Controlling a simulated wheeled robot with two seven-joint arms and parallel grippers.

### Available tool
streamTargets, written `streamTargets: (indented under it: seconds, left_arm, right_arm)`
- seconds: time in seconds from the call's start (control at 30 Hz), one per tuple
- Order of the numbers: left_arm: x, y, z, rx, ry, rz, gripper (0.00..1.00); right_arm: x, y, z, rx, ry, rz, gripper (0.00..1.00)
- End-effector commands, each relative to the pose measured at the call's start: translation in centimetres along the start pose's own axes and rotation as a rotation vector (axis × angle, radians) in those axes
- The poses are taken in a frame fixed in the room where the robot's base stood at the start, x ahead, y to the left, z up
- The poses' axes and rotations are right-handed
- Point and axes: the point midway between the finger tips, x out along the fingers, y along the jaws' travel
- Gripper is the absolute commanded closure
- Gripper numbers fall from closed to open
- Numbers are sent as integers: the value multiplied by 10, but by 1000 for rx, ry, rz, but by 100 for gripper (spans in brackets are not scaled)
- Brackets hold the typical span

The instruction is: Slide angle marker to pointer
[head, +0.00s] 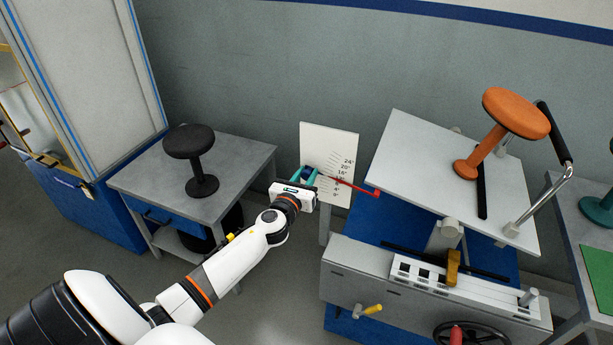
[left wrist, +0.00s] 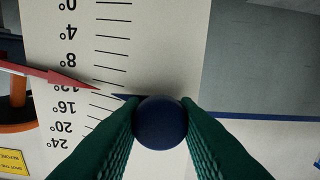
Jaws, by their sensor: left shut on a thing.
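The marker's blue tip lies beside the tick marks, between the 12° and 16° labels. The red pointer (head: 360,188) reaches across from the right; its tip in the left wrist view (left wrist: 60,77) is near 12°, slightly toward the lower numbers from the marker tip.
An orange stool (head: 514,113) stands on the tilted grey tabletop (head: 415,155). A black stool (head: 190,145) stands on the grey side table (head: 245,160). The machine's front has a yellow-handled crank (head: 372,310) and a handwheel (head: 470,335).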

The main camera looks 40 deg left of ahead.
Motion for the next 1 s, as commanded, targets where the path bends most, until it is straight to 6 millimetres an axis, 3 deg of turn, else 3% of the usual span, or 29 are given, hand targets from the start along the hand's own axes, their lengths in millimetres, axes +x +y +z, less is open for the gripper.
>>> streamTargets:
  seconds: [0.03, 0.07, 0.17, 0.57, 1.0]
  left_arm:
    - [0, 0, 1, 1, -2, 0, 100]
    - [0, 0, 1, 1, -1, 0, 68]
    - [0, 0, 0, 0, -1, 0, 51]
    - [-8, 0, 1, 1, -1, 0, 50]
    - [-95, 0, 3, 1, -3, 1, 50]
  right_arm:
    - [0, 0, 0, 0, 0, 0, 100]
    - [0, 0, 0, 0, 0, 0, 100]
    - [0, 0, 0, 0, 0, 0, 100]
    - [0, 0, 0, 0, 1, 0, 100]
    - [9, 0, -2, 0, 1, 0, 100]
